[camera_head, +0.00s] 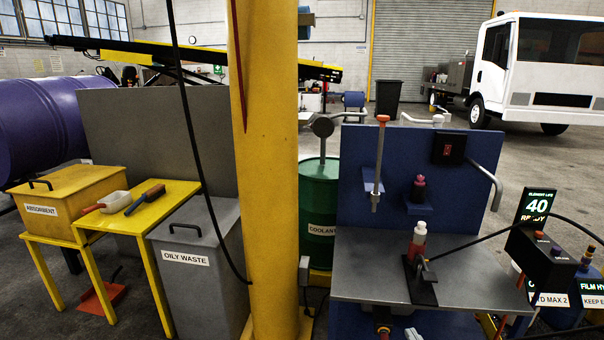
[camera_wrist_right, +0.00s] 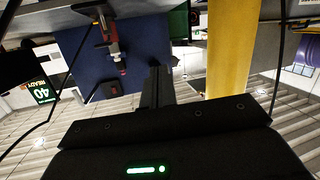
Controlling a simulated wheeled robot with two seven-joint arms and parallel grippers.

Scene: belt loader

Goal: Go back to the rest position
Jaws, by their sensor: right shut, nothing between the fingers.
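My right gripper (camera_wrist_right: 158,85) shows in the right wrist view as dark fingers, closed together and empty. Its dark housing fills the lower part of that view. The gripper is apart from the bench and from the bottle. In the head view I cannot make out its fingers clearly. My left gripper is not in view.
A yellow post (camera_head: 266,170) stands left of the bench, with a green coolant drum (camera_head: 319,205) behind. A blue back panel (camera_head: 350,165) rises from the bench. A black box (camera_head: 540,258) sits at right. The grey oily waste bin (camera_head: 200,275) and yellow absorbent bin (camera_head: 75,192) stand left.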

